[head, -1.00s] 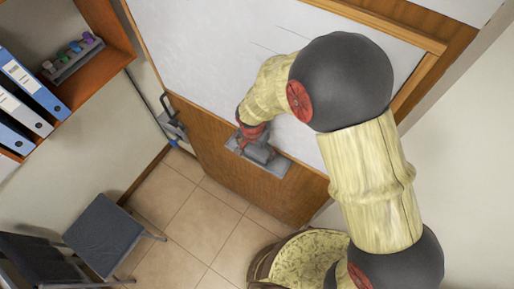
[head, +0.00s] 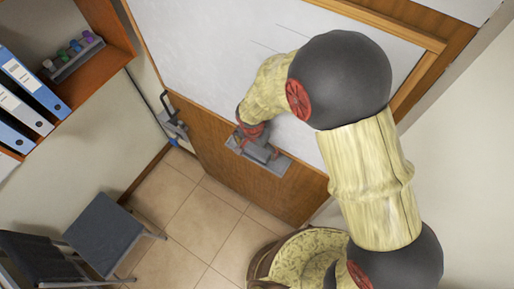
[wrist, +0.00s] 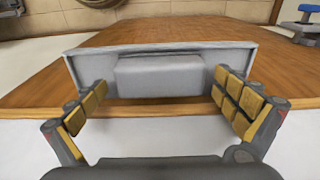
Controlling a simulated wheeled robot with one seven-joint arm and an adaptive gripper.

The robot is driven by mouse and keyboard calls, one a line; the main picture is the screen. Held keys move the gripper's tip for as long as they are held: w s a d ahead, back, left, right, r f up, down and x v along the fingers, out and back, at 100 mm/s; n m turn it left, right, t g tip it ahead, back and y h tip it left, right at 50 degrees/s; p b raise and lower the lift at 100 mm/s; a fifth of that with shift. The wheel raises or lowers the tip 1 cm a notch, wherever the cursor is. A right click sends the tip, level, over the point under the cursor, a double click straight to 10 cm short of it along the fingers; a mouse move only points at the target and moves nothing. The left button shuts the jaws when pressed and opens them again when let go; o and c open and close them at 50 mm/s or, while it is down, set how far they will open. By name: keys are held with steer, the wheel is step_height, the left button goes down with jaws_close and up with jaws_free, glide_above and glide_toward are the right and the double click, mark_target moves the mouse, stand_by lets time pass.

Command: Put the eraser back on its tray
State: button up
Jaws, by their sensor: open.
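The grey eraser (wrist: 160,75) lies in its grey tray (wrist: 85,65), seen end to end in the wrist view. The tray (head: 281,166) is fixed low on the wooden panel below the whiteboard in the head view, with the eraser (head: 259,153) on it. My gripper (wrist: 170,100) is open, its yellow-padded fingers spread to either side of the eraser, and the pads do not appear to touch it. In the head view my gripper (head: 250,136) is at the tray, partly hidden by my wrist.
The whiteboard (head: 220,50) is close beside my arm. A shelf (head: 110,60) with binders and markers is at upper left. Chairs (head: 110,232) stand at lower left, and a round basket-like container (head: 290,255) is below the tray. Tiled floor between is clear.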

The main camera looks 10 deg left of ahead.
mark_target(255, 152)
step_height(255, 152, up, 12)
steer(key=s+b, duration=0.1)
steer(key=shift+s+a, duration=0.15)
steer(key=shift+a, duration=0.1)
steer(key=shift+f, duration=0.1)
stand_by(0.4)
steer(key=s+d+f+n+t+b, duration=0.1)
steer(key=s+d+b, duration=0.3)
steer(key=d+b, duration=0.4)
steer(key=s+d+f+n+t+b, duration=0.1)
steer(key=s+d+b, duration=0.3)
steer(key=d+b, duration=0.5)
steer(key=s+d+f+n+t+b, duration=0.1)
steer(key=s+d+n+t+b, duration=0.1)
steer(key=s+d+b, duration=0.3)
steer(key=shift+d+n+y+b, duration=0.3)
steer(key=shift+d+b, duration=1.6)
steer(key=shift+d, duration=0.85)
